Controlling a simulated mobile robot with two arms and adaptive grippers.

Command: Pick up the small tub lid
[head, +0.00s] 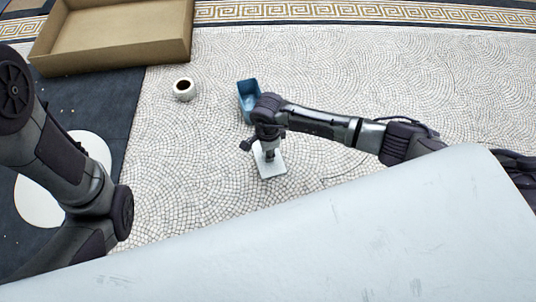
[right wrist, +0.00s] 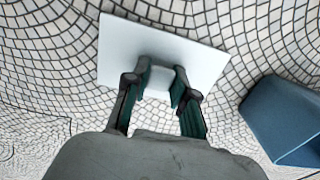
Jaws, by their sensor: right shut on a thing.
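The small tub lid (head: 274,171) is a white rectangular plate on the mosaic floor side of the head view, near the middle. It also shows in the right wrist view (right wrist: 118,50), flat and pale. My right gripper (head: 269,156) comes down over the lid from above. Whether the lid touches the mosaic is hard to tell. My left arm shows at the left of the head view, but its gripper is out of frame.
A blue open tub (head: 246,88) stands just behind my right gripper and also shows in the right wrist view (right wrist: 285,118). A small white cup with dark contents (head: 184,90) stands further left. A cardboard tray (head: 60,68) is at the back left. Mosaic right of the tub is clear.

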